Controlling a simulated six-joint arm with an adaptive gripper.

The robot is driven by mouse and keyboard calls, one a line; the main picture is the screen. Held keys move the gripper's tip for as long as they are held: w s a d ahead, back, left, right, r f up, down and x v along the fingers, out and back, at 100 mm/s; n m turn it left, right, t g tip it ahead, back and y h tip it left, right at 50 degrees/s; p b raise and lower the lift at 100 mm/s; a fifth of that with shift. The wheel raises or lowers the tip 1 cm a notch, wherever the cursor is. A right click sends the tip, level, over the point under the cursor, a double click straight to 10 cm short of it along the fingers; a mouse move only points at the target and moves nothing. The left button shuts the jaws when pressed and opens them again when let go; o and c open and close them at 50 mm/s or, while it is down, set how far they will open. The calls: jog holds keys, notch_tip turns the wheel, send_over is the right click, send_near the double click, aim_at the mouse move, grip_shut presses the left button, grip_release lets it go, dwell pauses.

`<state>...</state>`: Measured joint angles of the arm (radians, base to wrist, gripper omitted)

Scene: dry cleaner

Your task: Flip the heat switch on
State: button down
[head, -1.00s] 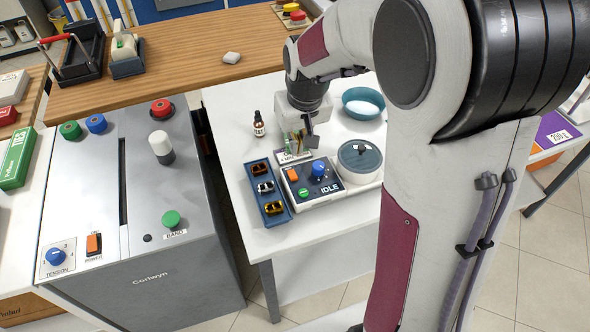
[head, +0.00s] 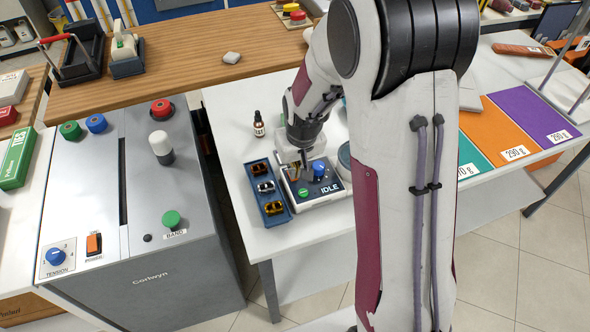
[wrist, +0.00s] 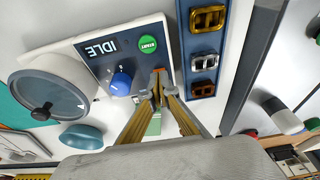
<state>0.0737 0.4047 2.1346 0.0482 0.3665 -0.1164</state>
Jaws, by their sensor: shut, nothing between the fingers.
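The small control unit (head: 335,187) has an IDLE display, a blue knob (head: 319,168) and a green START button (wrist: 147,44). My gripper (head: 302,172) is over the unit's left part, pointing down. In the wrist view its yellowish fingers converge to shut tips (wrist: 158,88) with nothing held. The tips are at the panel beside the blue knob, which also shows in that view (wrist: 121,82). The orange switch seen there earlier is mostly hidden by the fingers. I cannot tell its position, whether the tips touch it, or read a heat label.
A blue tray (head: 277,210) with several coloured clips lies left of the unit. A round lidded pot (wrist: 45,95) sits on the other side. A brown dropper bottle (head: 259,124) stands behind. The grey machine (head: 170,255) at left has its own orange power switch (head: 94,244).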

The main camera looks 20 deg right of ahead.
jog(key=shift+f, duration=0.2)
jog(key=shift+s+f, duration=0.25)
jog(key=shift+f, duration=0.2)
jog(key=shift+w+r, duration=0.35)
jog(key=shift+w, duration=0.4)
jog(key=shift+r, duration=0.1)
dwell(0.5)
jog(key=shift+v, duration=0.75)
jog(key=s+v, duration=0.1)
jog(key=v, duration=1.1)
jog(key=shift+s, duration=0.4)
